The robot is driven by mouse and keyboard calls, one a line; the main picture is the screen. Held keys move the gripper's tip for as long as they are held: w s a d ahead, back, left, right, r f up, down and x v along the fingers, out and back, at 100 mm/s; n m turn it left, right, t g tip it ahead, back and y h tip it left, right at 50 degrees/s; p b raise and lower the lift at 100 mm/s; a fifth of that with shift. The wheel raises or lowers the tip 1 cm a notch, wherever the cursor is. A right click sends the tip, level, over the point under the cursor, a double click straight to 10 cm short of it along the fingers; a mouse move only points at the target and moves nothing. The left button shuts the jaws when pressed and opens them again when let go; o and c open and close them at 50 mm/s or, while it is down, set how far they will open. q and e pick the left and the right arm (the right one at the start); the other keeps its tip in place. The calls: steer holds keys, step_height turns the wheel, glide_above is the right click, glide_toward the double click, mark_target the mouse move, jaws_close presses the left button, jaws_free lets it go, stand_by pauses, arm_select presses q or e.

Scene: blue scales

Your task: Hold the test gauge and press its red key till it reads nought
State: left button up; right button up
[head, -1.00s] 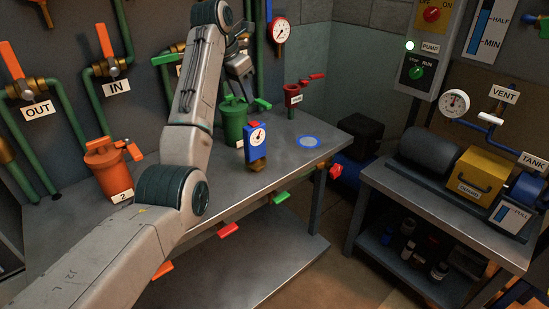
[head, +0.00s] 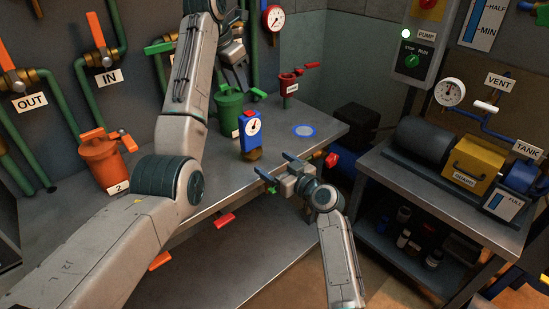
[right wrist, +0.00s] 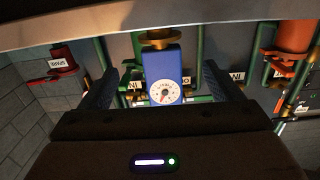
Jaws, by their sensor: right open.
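The test gauge (head: 250,143) is a blue block with a white dial (head: 253,126), a red key (head: 246,114) on top and a brass foot. It stands upright on the grey bench (head: 222,180). In the right wrist view the gauge (right wrist: 162,66) appears upside down, between the fingers in the picture; the needle's reading is too small to tell. My right gripper (head: 277,166) is open and empty, in front and to the right of the gauge, apart from it. My left gripper (head: 234,72) hangs behind the gauge, by the green pot; its finger gap is unclear.
The green pot (head: 229,108) stands close behind the gauge. An orange pot (head: 103,163) is at left. Coloured handles, one red (head: 225,220), stick out along the bench's front edge.

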mark_target(254, 143)
steer(key=shift+t, duration=0.3)
steer(key=x, duration=0.4)
steer(key=r+x, duration=0.1)
steer(key=x, duration=0.2)
steer(key=r+x, duration=0.1)
steer(key=x, duration=0.3)
steer(key=shift+w+a+r, duration=0.2)
steer(key=shift+w+a, duration=0.05)
